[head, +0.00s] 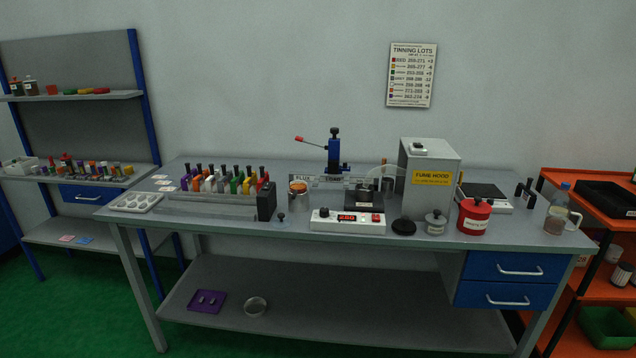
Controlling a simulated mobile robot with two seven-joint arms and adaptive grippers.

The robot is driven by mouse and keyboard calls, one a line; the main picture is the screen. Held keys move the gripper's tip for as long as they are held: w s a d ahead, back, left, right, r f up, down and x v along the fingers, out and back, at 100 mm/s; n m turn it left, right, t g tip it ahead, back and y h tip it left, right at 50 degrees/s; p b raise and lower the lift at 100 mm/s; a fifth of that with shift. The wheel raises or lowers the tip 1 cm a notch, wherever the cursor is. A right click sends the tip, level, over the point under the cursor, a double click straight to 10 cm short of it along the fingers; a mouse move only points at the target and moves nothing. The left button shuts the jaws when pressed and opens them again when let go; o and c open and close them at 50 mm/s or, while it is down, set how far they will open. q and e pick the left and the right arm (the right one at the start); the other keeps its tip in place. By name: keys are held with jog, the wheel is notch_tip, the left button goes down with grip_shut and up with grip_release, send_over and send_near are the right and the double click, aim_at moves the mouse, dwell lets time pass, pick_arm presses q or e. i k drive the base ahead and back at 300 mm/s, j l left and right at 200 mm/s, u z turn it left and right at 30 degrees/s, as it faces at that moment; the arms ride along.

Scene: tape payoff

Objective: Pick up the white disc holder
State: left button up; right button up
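A row of coloured disc holders with black knobs stands upright in a long grey rack (200,198) on the left half of the workbench. A white disc holder (209,184) stands in this row, just right of an orange one (196,183). Green (235,185) and red (263,182) holders stand further right in the row. The holders are small and close together, so I cannot tell whether more than one is white. Neither of my grippers is in view.
A black block (266,201) stands at the rack's right end. A white tray (136,202) lies to its left. The bench's front left strip is clear.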

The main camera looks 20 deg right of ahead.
aim_at(216, 173)
jog(key=i+j+z, duration=0.2)
jog(key=i+j, duration=0.25)
jog(key=i+j+z, duration=0.2)
jog(key=i+j, duration=0.2)
jog(key=j, duration=0.1)
